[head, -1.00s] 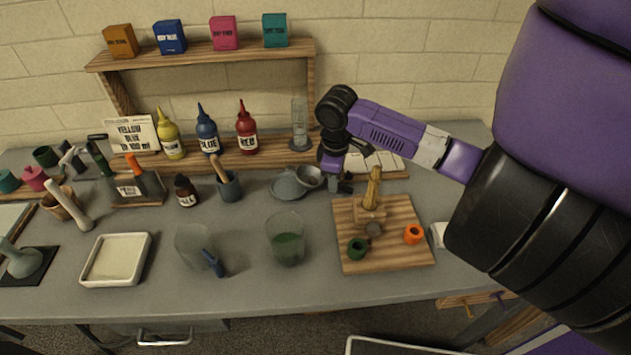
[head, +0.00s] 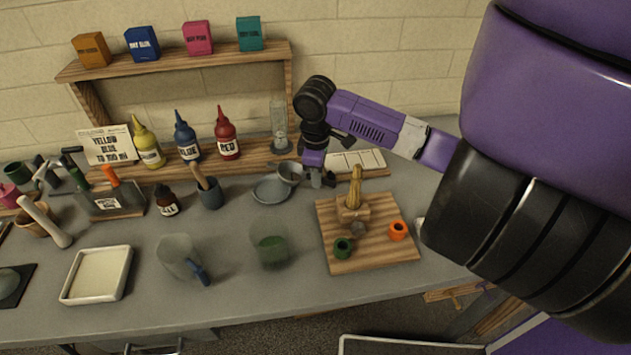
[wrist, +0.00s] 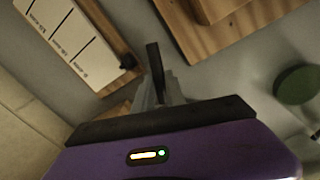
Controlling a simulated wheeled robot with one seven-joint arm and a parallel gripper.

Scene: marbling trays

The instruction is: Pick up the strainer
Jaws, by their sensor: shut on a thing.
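The strainer (head: 290,172) is a small grey bowl shape, seen in the head view behind the middle of the table. My gripper (head: 322,180) is just right of it, shut on its right side, probably the handle. The strainer is slightly above a round grey dish (head: 270,190) and overlaps its upper right edge in the picture. In the wrist view my gripper (wrist: 158,92) shows a dark finger and a grey part. The strainer's bowl cannot be made out there.
A glass cylinder (head: 279,125) and ink bottles stand behind.

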